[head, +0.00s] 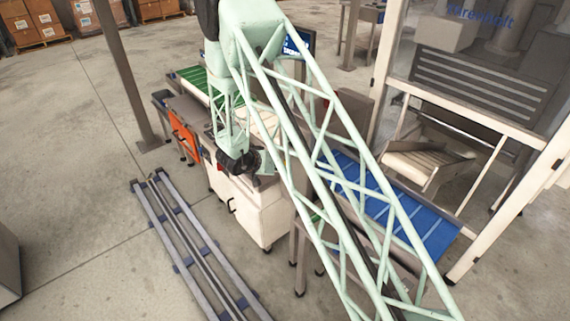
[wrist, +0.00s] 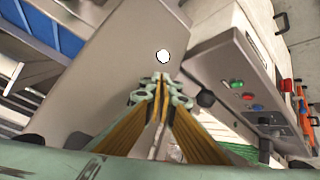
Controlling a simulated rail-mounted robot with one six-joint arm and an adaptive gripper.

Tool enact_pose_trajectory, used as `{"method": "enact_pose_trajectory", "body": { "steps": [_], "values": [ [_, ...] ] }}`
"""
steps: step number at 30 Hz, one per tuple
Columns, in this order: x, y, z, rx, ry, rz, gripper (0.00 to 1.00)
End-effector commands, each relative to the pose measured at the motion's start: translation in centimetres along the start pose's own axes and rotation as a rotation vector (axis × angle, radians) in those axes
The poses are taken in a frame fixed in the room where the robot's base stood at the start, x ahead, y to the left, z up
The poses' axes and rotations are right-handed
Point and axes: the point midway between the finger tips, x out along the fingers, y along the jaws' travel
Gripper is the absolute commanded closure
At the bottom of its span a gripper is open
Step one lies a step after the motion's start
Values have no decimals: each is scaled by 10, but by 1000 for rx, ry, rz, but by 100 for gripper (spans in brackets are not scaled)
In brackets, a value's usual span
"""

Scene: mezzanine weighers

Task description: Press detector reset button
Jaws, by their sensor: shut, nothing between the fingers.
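A white round button-like disc (wrist: 163,56) with a dark rim sits on a plain grey panel (wrist: 110,60) in the wrist view. No label on it can be read. My gripper (wrist: 162,78) is shut and empty, its fingertips just below the disc in the picture; a gap to the panel cannot be judged. To the right, a grey control box carries a green button (wrist: 237,84), a red button (wrist: 247,97) and a blue button (wrist: 258,107). In the head view my gripper (head: 240,162) is a dark shape above the white cabinet (head: 248,207), its fingertips unclear.
A dark knob (wrist: 205,99) stands close right of my fingers. A red knob (wrist: 286,86) is farther right. The blue conveyor (head: 415,222) and a glazed frame (head: 480,125) lie right of my arm. A grey post (head: 125,75) stands left; floor beyond is open.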

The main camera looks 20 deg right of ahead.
Motion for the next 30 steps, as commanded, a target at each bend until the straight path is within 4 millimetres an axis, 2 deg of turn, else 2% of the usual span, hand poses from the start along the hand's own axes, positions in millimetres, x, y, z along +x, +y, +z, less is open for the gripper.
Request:
{"method": "enact_pose_trajectory", "body": {
  "steps": [13,30],
  "values": [
    [-2,-2,1,0,0,0,100],
    [-25,-18,17,-1,1,-1,100]
  ]
}}
